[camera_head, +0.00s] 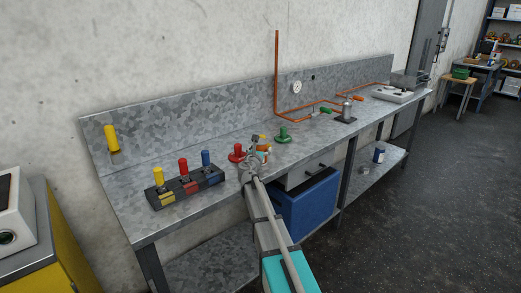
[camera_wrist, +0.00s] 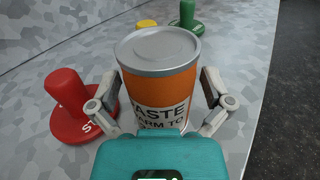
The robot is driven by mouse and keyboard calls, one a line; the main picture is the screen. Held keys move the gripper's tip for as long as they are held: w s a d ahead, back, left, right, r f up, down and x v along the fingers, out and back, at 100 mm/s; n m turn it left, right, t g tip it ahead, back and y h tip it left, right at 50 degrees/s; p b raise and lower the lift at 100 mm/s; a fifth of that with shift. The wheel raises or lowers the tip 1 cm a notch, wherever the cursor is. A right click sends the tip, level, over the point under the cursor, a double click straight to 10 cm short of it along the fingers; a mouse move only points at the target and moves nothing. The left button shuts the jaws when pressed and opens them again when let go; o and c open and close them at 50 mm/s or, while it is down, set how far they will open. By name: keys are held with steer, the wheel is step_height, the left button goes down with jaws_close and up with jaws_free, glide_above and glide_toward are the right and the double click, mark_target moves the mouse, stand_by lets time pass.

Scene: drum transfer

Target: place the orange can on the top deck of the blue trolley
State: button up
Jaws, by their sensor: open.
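The orange can (camera_wrist: 160,84) stands upright on the grey bench top, with a silver lid and a white label reading "WASTE". In the wrist view my gripper (camera_wrist: 160,100) is open, with one finger on each side of the can. I cannot tell whether the fingers touch it. In the head view my gripper (camera_head: 255,158) is over the bench and hides most of the can (camera_head: 263,148). No blue trolley can be made out in either view.
A red knob-like object (camera_wrist: 72,108) stands close left of the can; yellow (camera_wrist: 146,22) and green (camera_wrist: 188,18) ones stand behind. The grey bench (camera_head: 130,196) also holds a block with coloured handles (camera_head: 186,186). A blue bin (camera_head: 307,207) is under the bench. Dark floor (camera_head: 440,200) is clear at right.

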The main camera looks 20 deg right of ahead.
steer(key=shift+r, duration=0.2)
steer(key=v, duration=1.2)
steer(key=shift+s, duration=0.1)
stand_by(0.7)
steer(key=shift+s+d+f+m, duration=0.1)
steer(key=shift+s+f+m, duration=0.1)
steer(key=shift+m, duration=0.2)
steer(key=s+f+m+g+y, duration=0.2)
steer(key=s+f+m+g, duration=0.85)
steer(key=m, duration=0.65)
steer(key=s+a+f+m+g+y, duration=0.2)
steer(key=s+a+f+m+y, duration=0.2)
steer(key=s, duration=0.4)
steer(key=s+a+f+m+g+y, duration=0.2)
steer(key=s+a+f+m+y, duration=0.1)
steer(key=s+a+m, duration=0.4)
steer(key=shift+s+a+f+y, duration=0.35)
steer(key=shift+s+a+y, duration=0.35)
steer(key=shift+s+a, duration=0.5)
